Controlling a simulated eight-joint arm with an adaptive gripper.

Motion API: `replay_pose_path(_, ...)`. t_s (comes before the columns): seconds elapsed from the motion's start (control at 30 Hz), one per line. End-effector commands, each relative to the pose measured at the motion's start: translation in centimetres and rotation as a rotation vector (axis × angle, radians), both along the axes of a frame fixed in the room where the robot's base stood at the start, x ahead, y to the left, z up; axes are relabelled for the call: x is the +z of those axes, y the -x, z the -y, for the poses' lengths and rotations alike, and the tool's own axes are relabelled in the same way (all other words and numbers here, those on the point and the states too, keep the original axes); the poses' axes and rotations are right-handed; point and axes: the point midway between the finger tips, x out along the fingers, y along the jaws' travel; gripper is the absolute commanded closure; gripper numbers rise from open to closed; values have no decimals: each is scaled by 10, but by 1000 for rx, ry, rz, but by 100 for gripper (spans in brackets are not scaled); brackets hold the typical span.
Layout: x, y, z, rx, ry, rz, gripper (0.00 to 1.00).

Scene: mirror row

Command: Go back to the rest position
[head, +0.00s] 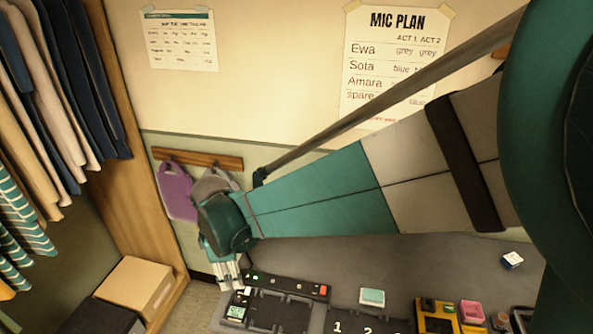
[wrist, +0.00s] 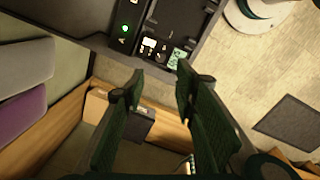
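My gripper (head: 228,284) hangs at the left end of my arm in the head view, pointing down beside the left end of the grey table (head: 420,262). In the wrist view its two dark fingers (wrist: 160,82) stand apart with nothing held between them. No rest position is marked in either view.
A black tray (head: 275,311) with a green light and a small device (head: 237,313) lies close to the gripper. A teal-topped block (head: 372,297), a pink box (head: 472,312) and a small cube (head: 512,260) are farther right. Hanging bags (head: 176,190), clothes and a cardboard box (head: 135,287) are left.

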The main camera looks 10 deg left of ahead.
Motion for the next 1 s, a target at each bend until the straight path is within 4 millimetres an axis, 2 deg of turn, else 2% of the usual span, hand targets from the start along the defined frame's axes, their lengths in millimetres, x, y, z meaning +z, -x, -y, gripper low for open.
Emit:
replay_pose_path(0.27, 1, -1, 2, -5, -1, 1, 71)
replay_pose_path(0.47, 9, -7, 16, -51, -14, 8, 71)
replay_pose_path(0.67, 29, -22, 51, -163, -43, 26, 71)
replay_pose_path(1.0, 68, -45, 131, -423, -114, 67, 71)
